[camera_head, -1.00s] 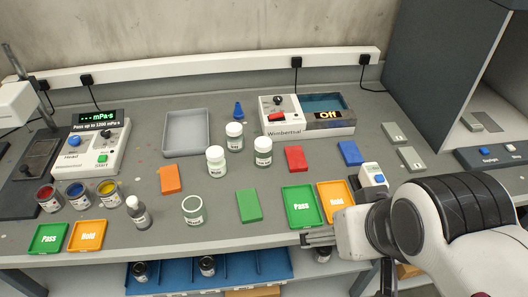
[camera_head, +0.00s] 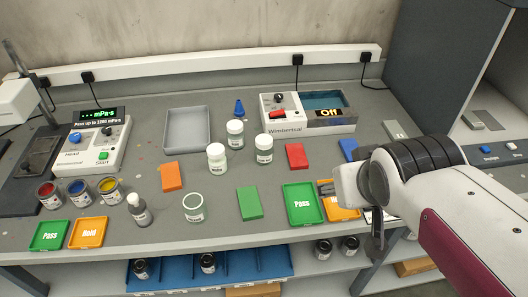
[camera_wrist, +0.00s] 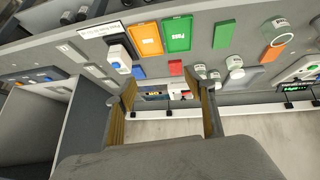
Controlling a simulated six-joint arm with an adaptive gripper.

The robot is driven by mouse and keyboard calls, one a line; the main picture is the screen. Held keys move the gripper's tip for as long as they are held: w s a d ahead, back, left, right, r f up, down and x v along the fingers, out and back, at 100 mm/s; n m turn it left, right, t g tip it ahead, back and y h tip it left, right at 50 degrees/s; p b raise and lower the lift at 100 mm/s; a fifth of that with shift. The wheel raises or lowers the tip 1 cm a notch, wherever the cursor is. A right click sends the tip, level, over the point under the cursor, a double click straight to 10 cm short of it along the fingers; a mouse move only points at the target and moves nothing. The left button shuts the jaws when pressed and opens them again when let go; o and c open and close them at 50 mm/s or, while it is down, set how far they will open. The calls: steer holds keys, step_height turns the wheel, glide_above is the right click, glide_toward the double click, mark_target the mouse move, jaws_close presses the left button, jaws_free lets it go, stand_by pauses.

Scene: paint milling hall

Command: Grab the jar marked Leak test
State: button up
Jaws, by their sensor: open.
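Several jars are in view, but their labels are too small to read, so I cannot tell which is marked Leak test. Three white-lidded jars stand mid-bench: a back one (camera_head: 235,134), a front-left one (camera_head: 217,158) and a right one (camera_head: 264,149). A jar with a pale green top (camera_head: 194,208) stands nearer the front edge. A grey bottle (camera_head: 139,210) is left of it. Dark jars (camera_head: 207,263) (camera_head: 323,249) stand on the lower shelf.
A green Pass tray (camera_head: 302,204) and an orange Hold tray (camera_head: 344,208) lie at the right front. Coloured blocks, such as a green one (camera_head: 249,203), lie between.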

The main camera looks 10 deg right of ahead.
steer(key=w+d+n+t, duration=0.1)
steer(key=w+d+t, duration=0.1)
steer(key=w, duration=0.8)
steer(key=n+t+y, duration=0.3)
steer(key=n+y, duration=0.1)
glide_toward(269, 145)
steer(key=w+d+r, duration=0.2)
steer(key=w+d, duration=0.2)
steer(key=d, duration=0.3)
steer(key=shift+w+a+f+n+y, duration=0.1)
steer(key=shift+a+f+n+y, duration=0.3)
steer(key=shift+a+f+y, duration=1.05)
steer(key=shift+w+a+f+n+y, duration=0.15)
steer(key=shift+a+f+n+y, duration=0.25)
steer(key=shift+a+f+y, duration=1.05)
steer(key=shift+a+r, duration=0.2)
steer(key=shift+r, duration=0.1)
steer(key=shift+x, duration=1.25)
